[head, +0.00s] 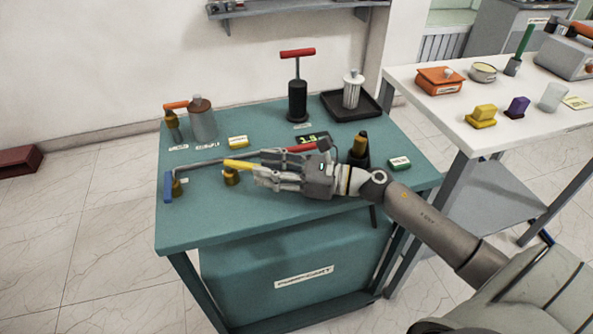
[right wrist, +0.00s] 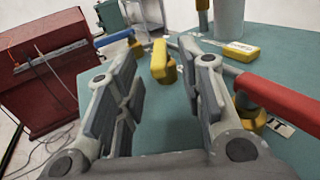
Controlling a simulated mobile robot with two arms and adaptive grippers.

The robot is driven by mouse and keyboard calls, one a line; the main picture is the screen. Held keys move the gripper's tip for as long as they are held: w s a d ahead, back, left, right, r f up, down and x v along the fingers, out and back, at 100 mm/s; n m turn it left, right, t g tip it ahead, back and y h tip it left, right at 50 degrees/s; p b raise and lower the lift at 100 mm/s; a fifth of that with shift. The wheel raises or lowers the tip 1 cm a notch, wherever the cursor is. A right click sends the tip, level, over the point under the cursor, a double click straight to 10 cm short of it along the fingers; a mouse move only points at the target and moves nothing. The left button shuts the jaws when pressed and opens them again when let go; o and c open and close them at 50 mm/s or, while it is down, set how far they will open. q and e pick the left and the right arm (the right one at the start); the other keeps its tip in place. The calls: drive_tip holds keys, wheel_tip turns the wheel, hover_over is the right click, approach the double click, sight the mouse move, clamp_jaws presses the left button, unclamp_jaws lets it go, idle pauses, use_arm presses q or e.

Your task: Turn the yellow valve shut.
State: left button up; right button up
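The yellow valve has a yellow lever handle (head: 239,164) above a brass body (head: 231,178), on the teal cart near its front left. In the right wrist view the yellow handle (right wrist: 159,60) shows in the gap between the finger ends, a little ahead of them. My right gripper (head: 262,177) is open and reaches in from the right, its fingertips close to the handle's right end. It shows from behind in the right wrist view (right wrist: 158,62), with no grip on anything. Whether a finger touches the handle I cannot tell. My left gripper is not in view.
A blue-handled valve (head: 168,187) stands at the cart's left edge. A red handle (head: 301,147) lies behind my right gripper and beside its right finger in the wrist view (right wrist: 290,102). A grey pipe (head: 205,161) runs behind the yellow valve. The cart's front left top (head: 200,225) is clear.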

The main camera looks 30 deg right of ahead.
drive_tip(key=v, duration=0.7)
drive_tip(key=shift+c, duration=0.3)
